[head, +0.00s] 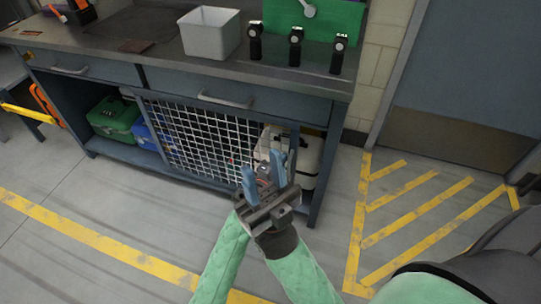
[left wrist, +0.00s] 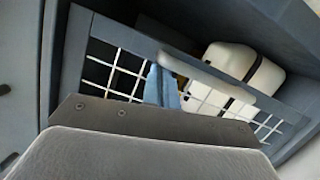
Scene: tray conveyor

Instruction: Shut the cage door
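The cage door (head: 200,137) is a wire-mesh panel in front of the lower shelf of a blue-grey bench. It covers the middle of the bay. To its right a gap shows a white case with black bands (head: 308,160), so the door stands partly open. My left gripper (head: 264,172) is in front of the door's right edge, its blue fingers apart. In the left wrist view the door frame (left wrist: 115,33) carries a pale bar handle (left wrist: 225,80). A blue finger is close beside it; contact is unclear. My right gripper is not in view.
Green (head: 113,118) and blue (head: 155,135) cases sit on the shelf left of and behind the mesh. Drawers with handles are above the door. The benchtop holds a grey bin (head: 210,38) and several black upright tools. The floor in front is clear.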

